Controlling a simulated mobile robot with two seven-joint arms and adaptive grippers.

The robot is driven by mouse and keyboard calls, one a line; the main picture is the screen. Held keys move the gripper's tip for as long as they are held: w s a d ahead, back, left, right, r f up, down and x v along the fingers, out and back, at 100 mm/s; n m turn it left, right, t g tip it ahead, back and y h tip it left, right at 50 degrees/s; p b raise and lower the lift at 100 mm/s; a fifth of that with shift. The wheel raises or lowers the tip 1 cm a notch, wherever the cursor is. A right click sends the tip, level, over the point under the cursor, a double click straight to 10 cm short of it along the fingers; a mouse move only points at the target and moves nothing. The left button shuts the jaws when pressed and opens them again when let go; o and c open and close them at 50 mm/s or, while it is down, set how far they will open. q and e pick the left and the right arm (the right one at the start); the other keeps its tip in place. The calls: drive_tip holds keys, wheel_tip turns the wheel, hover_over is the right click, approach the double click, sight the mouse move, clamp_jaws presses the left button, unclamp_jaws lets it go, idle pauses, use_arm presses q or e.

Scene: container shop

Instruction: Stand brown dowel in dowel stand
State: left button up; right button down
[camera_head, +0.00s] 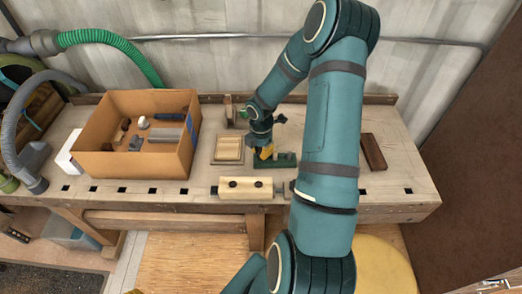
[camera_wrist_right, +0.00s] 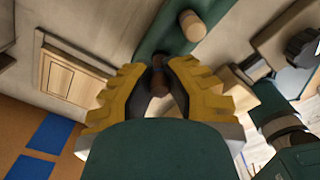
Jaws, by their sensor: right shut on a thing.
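The dowel stand (camera_head: 287,160) is a long green block on the workbench, just below my right gripper (camera_head: 264,152). It also shows in the right wrist view (camera_wrist_right: 154,42), with a pale wooden dowel (camera_wrist_right: 193,26) standing in it. My right gripper's yellow fingers (camera_wrist_right: 158,88) are closed around the brown dowel (camera_wrist_right: 159,66), which shows as a small dark brown piece between the fingertips, over the green stand. The fingers hide much of the dowel, and I cannot tell whether its lower end is in a hole. My left gripper is not in view.
A cardboard box (camera_head: 122,164) with several small parts stands at the left. A pale wooden tray (camera_head: 214,160) lies left of the gripper. A wooden vise (camera_head: 262,190) sits at the front edge. A dark wood block (camera_head: 373,152) lies right of my arm.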

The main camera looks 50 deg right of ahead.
drive_tip(key=shift+f+b, duration=0.4)
drive_tip(key=shift+f, duration=0.4)
idle(0.4)
drive_tip(key=c, duration=1)
unclamp_jaws()
wheel_tip(320, 180, up, 5)
drive_tip(key=p, duration=0.4)
drive_tip(key=shift+p, duration=0.4)
drive_tip(key=shift+r+p, duration=1)
drive_tip(key=shift+r, duration=0.1)
drive_tip(key=shift+f, duration=0.1)
